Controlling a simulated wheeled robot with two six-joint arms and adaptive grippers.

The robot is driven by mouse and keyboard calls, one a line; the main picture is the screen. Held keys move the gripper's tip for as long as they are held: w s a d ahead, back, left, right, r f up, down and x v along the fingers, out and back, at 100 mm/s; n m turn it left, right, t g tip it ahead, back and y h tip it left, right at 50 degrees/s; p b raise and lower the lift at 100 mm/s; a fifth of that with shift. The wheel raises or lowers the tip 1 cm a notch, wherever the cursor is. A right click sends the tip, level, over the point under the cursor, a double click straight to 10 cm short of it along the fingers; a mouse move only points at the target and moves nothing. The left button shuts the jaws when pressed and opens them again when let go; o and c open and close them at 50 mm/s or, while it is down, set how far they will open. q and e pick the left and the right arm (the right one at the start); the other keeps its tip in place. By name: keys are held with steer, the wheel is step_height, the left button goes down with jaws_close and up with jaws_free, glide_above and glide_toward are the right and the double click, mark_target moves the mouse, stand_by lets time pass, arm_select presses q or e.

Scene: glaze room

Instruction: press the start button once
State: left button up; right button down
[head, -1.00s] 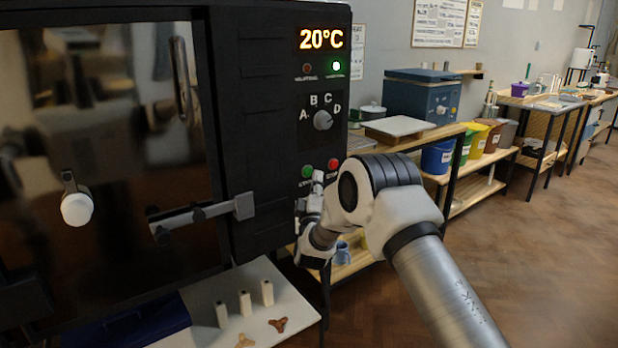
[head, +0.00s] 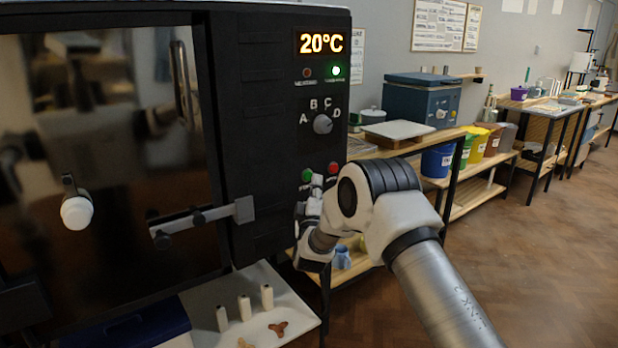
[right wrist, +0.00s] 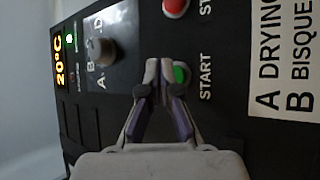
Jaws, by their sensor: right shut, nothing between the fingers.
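The green start button (head: 307,175) is on the black kiln's control panel, left of a red button (head: 333,168). In the right wrist view the green button (right wrist: 181,73), beside the word START, is partly covered by a fingertip. My right gripper (right wrist: 163,75) is shut and empty, its fingertips in front of the panel right at the button's edge. I cannot tell whether they touch it. In the head view the right gripper (head: 311,203) is just below the button, partly hidden by my arm. My left gripper is not in view.
The panel has a lit 20°C display (head: 321,43), a lit green lamp (head: 334,71) and a selector dial (head: 322,123). A door latch (head: 243,209) sticks out at left. A pale shelf (head: 290,309) with small posts lies below. Shelving (head: 455,208) stands behind my arm.

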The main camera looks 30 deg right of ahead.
steer(key=shift+w, duration=0.15)
stand_by(0.3)
steer(key=shift+w, duration=0.3)
steer(key=shift+w, duration=0.4)
stand_by(0.5)
steer(key=shift+s, duration=0.85)
steer(key=s+p, duration=0.2)
steer(key=s, duration=0.3)
steer(key=shift+d+p, duration=0.2)
steer(key=shift+p, duration=0.2)
